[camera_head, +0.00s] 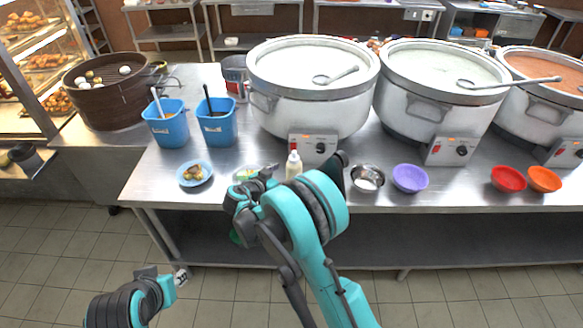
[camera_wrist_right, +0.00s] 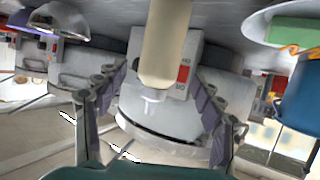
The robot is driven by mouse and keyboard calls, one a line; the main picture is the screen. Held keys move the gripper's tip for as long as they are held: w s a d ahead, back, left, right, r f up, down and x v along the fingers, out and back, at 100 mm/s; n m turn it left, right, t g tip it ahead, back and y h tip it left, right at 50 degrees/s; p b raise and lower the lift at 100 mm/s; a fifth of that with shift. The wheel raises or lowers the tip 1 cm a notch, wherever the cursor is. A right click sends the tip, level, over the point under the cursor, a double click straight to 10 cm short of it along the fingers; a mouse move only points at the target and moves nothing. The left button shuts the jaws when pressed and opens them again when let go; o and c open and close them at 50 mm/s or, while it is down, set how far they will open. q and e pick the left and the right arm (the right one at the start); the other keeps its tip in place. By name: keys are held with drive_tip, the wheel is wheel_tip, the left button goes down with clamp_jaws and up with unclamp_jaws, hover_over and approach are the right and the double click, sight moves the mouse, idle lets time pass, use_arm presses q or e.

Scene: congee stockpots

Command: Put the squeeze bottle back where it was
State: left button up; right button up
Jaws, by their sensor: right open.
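The squeeze bottle (camera_head: 293,164) is cream with a pale nozzle. It stands upright near the front edge of the steel counter, before the left stockpot (camera_head: 310,95); my right arm hides its lower part. In the right wrist view the picture is upside down, and the bottle (camera_wrist_right: 166,42) hangs from the top with its nozzle down. My right gripper (camera_wrist_right: 160,78) is open, with one finger on each side of the bottle and gaps between. In the head view the right gripper (camera_head: 262,182) is partly hidden by its arm.
A metal bowl (camera_head: 367,177) and a purple bowl (camera_head: 410,178) stand to the right. Two blue containers (camera_head: 216,127) and a blue plate (camera_head: 195,174) are further left. Red (camera_head: 508,179) and orange bowls (camera_head: 544,179) stand far right.

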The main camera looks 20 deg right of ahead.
drive_tip(key=p+v, duration=0.1)
drive_tip(key=v, duration=0.5)
drive_tip(key=s+d+r+n+g+y, duration=0.1)
drive_tip(key=s+d+r+n+y, duration=0.25)
drive_tip(key=s, duration=0.25)
drive_tip(key=s+d+r+n+g+y, duration=0.2)
drive_tip(key=s+d+r, duration=0.2)
drive_tip(key=s, duration=0.3)
drive_tip(key=s+a+n+t+y, duration=0.1)
drive_tip(key=s+n+y, duration=0.3)
drive_tip(key=s, duration=1.2)
drive_tip(key=shift+s+a+r+y, duration=0.2)
drive_tip(key=shift+s+a+y, duration=0.15)
drive_tip(key=shift+a, duration=0.2)
